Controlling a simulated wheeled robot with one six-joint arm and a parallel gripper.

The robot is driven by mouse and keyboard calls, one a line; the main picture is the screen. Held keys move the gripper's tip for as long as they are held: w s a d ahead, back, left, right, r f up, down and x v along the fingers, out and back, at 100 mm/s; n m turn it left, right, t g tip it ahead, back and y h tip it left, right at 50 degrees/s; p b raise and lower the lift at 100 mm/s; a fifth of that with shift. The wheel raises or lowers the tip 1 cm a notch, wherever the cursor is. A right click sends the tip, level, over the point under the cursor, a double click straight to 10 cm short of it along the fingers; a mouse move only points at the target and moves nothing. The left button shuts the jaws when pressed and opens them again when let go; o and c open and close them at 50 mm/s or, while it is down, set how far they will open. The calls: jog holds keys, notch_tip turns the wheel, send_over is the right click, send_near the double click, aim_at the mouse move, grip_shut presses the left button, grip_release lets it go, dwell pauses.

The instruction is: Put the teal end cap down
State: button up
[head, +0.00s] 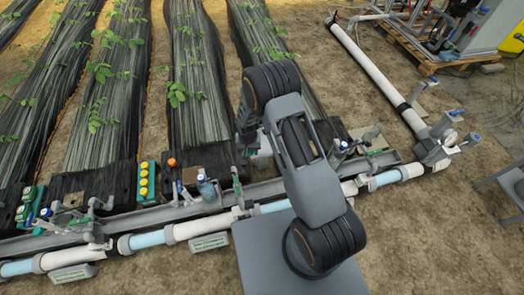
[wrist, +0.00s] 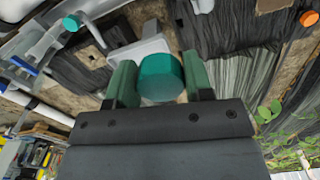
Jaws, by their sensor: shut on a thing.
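In the wrist view the teal end cap (wrist: 161,78) sits between the two green fingers of my gripper (wrist: 160,84), which is shut on it. The cap is a short, round, teal cylinder. A light grey part (wrist: 140,48) shows just beyond the cap; I cannot tell whether they touch. In the head view my own arm hides my gripper and the held cap. Another teal round cap (wrist: 72,22) shows at the upper left of the wrist view, on a pale fitting.
A white and blue pipe line (head: 187,230) with valves runs across the head view. A grey trough (head: 135,217) lies along it. Black-covered plant beds (head: 190,75) lie behind. A pallet (head: 430,60) with equipment stands at upper right. Bare soil (head: 440,230) is open at right.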

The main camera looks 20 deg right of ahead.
notch_tip(320, 180, down, 4)
jog(key=w+a+b, duration=0.2)
jog(key=a+b, duration=0.1)
jog(key=b, duration=0.8)
send_over(262, 153)
jog(key=w+a, duration=0.2)
jog(key=shift+m, duration=0.4)
jog(key=f, duration=0.9)
jog(key=shift+s+d+f, duration=0.15)
jog(key=shift+d, duration=0.05)
jog(key=shift+d+f, duration=0.15)
jog(key=shift+f, duration=0.15)
jog(key=shift+w+f+b, duration=0.2)
jog(key=shift+f+b, duration=0.8)
jog(key=shift+f, duration=0.5)
jog(key=shift+f, duration=0.1)
jog(key=shift+f+b, duration=0.5)
jog(key=shift+b, duration=0.1)
